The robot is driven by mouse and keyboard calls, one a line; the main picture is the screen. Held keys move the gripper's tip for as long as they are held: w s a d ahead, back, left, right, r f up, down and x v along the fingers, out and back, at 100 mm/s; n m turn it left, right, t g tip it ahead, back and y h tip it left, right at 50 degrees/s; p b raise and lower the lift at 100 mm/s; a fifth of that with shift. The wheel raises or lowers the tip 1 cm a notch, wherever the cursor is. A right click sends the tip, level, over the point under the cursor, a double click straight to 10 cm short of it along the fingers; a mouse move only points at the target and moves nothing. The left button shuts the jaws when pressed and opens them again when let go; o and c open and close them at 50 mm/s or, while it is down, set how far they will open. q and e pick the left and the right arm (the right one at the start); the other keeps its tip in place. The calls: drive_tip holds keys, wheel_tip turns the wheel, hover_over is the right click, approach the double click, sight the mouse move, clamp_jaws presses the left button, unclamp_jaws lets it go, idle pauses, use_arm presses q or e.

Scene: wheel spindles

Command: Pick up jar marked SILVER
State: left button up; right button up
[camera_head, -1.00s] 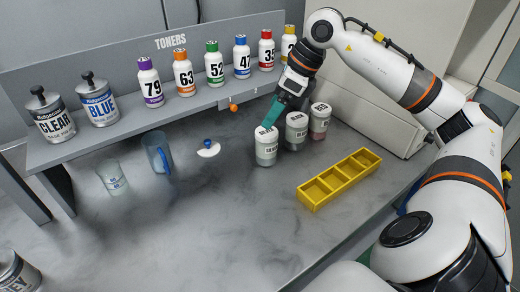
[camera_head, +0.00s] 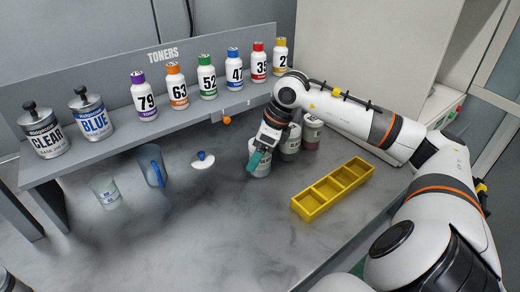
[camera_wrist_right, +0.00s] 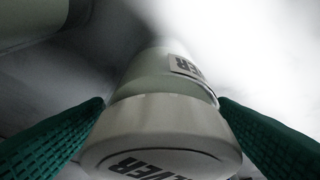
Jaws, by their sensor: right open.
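The SILVER jar (camera_head: 259,171) is a pale jar with a white lid, standing upright on the grey counter, partly hidden by my right gripper. In the right wrist view the jar (camera_wrist_right: 160,125) fills the middle; the end of its name, "VER", shows on the lid and label. My right gripper (camera_head: 256,160) is at this jar, with its teal fingers pointing down. In the wrist view the open fingers (camera_wrist_right: 160,104) are on either side of the lid. I cannot tell whether either finger touches it. My left gripper is not in view.
Two similar jars (camera_head: 290,150) (camera_head: 312,132) stand close behind to the right. A yellow divided tray (camera_head: 318,201) lies to the right. A white disc with a blue knob (camera_head: 203,163), a blue jug (camera_head: 152,168) and a clear cup (camera_head: 105,190) are left. The toner shelf (camera_head: 200,108) is behind.

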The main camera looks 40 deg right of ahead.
drive_tip(key=shift+w+a+f, duration=0.1)
drive_tip(key=shift+f, duration=0.1)
drive_tip(key=c, duration=1.1)
drive_tip(key=shift+r, duration=0.1)
drive_tip(key=shift+c, duration=0.6)
drive_tip(key=shift+r, duration=0.1)
